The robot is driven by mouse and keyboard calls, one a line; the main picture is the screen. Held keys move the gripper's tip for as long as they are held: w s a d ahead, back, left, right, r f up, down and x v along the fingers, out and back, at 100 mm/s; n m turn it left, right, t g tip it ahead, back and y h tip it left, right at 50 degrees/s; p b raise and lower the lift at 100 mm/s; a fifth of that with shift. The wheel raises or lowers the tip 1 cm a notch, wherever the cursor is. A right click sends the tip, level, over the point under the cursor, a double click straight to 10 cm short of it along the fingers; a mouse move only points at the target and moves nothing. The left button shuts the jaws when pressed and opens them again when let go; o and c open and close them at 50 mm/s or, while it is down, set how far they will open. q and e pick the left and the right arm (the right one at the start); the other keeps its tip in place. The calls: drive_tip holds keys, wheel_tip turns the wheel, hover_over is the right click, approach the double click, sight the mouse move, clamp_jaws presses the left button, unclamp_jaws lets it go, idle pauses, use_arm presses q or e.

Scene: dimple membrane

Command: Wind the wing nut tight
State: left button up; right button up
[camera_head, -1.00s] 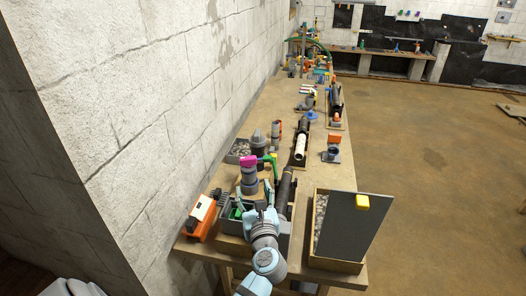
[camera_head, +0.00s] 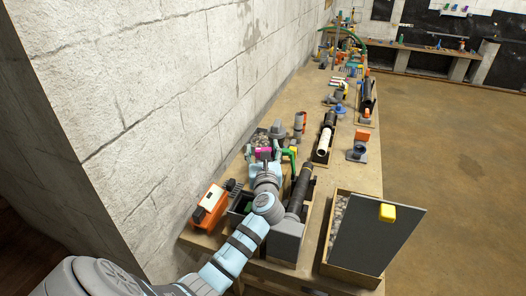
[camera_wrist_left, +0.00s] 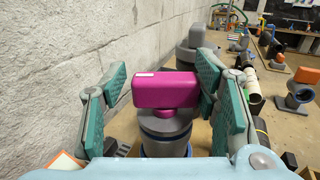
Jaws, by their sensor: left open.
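The wing nut is a magenta bar (camera_wrist_left: 165,91) on top of an upright grey post with blue bands (camera_wrist_left: 165,135) in the left wrist view. In the head view the magenta bar (camera_head: 263,153) shows only in part, with my gripper and wrist hiding the post. My left gripper (camera_head: 270,157) is open, with its green-padded fingers on either side of the bar. In the wrist view the right finger is very near the bar's right end. A wider gap shows at the left finger. Contact cannot be told. My right gripper is not in view.
An orange box with a white top (camera_head: 209,205) stands left of my wrist. A black pipe (camera_head: 300,187) in a grey block lies close on the right. A wooden box with a raised dark panel (camera_head: 375,235) stands front right. The stone wall (camera_head: 150,110) runs along the left.

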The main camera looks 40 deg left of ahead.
use_arm(q)
drive_tip(key=shift+d+r, duration=0.1)
drive_tip(key=shift+d, duration=0.05)
drive_tip(key=shift+c, duration=1.2)
drive_tip(key=shift+w+d, duration=0.1)
drive_tip(key=shift+w, duration=0.05)
drive_tip(key=c, duration=0.6)
drive_tip(key=shift+c, duration=0.2)
drive_tip(key=m+t+h+p, duration=0.1)
drive_tip(key=p, duration=0.1)
drive_tip(key=m+h+p, duration=0.1)
drive_tip(key=p, duration=0.1)
drive_tip(key=shift+r+t, duration=0.25)
drive_tip(key=shift+t, duration=0.15)
drive_tip(key=shift+c, duration=0.2)
drive_tip(key=shift+f+h, duration=0.25)
drive_tip(key=shift+h, duration=0.15)
drive_tip(key=shift+f, duration=0.2)
drive_tip(key=o, duration=0.9)
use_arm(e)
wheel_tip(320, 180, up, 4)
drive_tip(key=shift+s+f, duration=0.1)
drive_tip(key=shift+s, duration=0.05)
